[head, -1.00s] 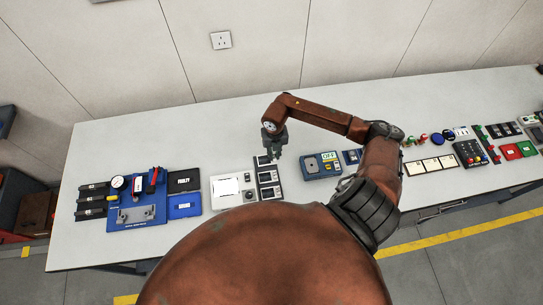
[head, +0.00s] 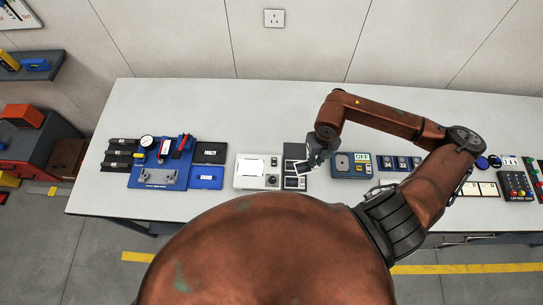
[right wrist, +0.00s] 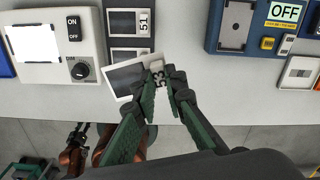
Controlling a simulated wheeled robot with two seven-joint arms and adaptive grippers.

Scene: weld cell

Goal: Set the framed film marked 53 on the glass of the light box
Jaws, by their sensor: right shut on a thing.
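The framed film marked 53 (right wrist: 127,78), a white frame around a dark picture, is held at its numbered end by my right gripper (right wrist: 163,92). It is tilted and lies over the near end of the film rack in the right wrist view; whether it touches the rack I cannot tell. In the head view my right gripper (head: 312,164) is just right of the rack. The light box (right wrist: 58,72) is left of the film, with its glass (right wrist: 32,44) glowing white and empty. It also shows in the head view (head: 244,182).
The dark film rack (right wrist: 112,60) holds a film marked 51 (right wrist: 128,23), between the light box and a blue device reading OFF (head: 351,172). The light box has an ON/OFF switch and a dim knob (right wrist: 82,72). Bare bench lies behind the row.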

